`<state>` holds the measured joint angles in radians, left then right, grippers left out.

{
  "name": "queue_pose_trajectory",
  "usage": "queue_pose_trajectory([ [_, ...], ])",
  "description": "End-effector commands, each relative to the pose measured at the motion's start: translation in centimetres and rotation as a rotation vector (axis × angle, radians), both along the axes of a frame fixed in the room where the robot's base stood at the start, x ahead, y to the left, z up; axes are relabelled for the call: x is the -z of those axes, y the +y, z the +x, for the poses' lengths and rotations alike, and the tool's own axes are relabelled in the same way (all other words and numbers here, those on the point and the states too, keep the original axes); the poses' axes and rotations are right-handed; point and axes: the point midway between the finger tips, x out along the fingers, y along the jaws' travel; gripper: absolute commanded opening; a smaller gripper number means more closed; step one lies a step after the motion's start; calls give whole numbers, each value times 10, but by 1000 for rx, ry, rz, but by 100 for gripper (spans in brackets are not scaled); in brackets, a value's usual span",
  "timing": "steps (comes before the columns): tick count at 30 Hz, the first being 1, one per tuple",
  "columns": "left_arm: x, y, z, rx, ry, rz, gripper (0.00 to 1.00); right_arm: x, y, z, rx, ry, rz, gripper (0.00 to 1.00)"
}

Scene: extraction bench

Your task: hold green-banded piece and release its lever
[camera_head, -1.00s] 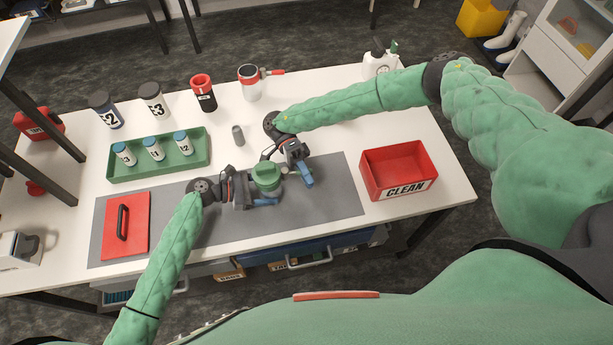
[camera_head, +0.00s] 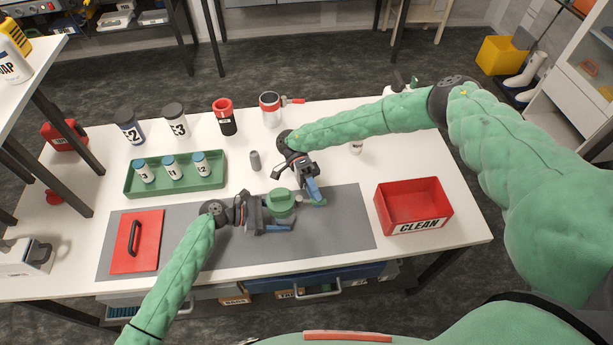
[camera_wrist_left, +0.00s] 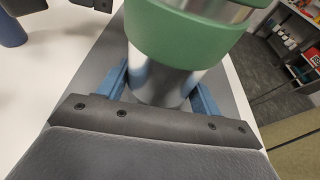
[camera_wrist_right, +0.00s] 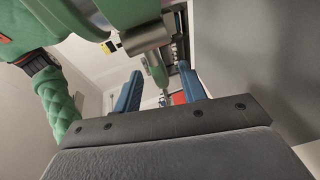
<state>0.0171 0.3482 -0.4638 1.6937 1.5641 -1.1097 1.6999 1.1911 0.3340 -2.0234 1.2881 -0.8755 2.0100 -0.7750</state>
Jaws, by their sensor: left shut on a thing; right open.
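The green-banded piece (camera_head: 281,203) stands over the grey mat, held by my left gripper (camera_head: 278,222). In the left wrist view its green band (camera_wrist_left: 188,38) sits above a metal body between the two blue fingers. My right gripper (camera_head: 315,191) is open, beside the piece on its right and far side.
A red CLEAN bin (camera_head: 412,227) stands right of the grey mat (camera_head: 340,238). A red plate with a handle (camera_head: 136,250) lies on the mat's left. A green tray (camera_head: 217,182) holds several bottles behind. A small grey cylinder (camera_head: 255,161) stands near my right wrist.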

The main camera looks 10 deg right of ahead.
Motion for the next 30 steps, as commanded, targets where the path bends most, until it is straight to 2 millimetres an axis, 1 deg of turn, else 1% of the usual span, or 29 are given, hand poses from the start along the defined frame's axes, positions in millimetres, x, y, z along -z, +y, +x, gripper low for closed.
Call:
queue_pose_trajectory([
  [1,0,0,0,0,0,0,47,-2,4,8,-3,-3,-3,41],
  [4,0,0,0,0,0,1,47,-5,8,24,-2,-5,-3,41],
  [12,1,0,0,0,0,1,47,-10,17,56,-2,-2,-3,41],
  [21,1,0,0,0,0,1,47,-13,22,75,-2,0,-3,41],
  [30,1,0,0,1,1,1,47,-14,23,78,0,1,0,41],
])
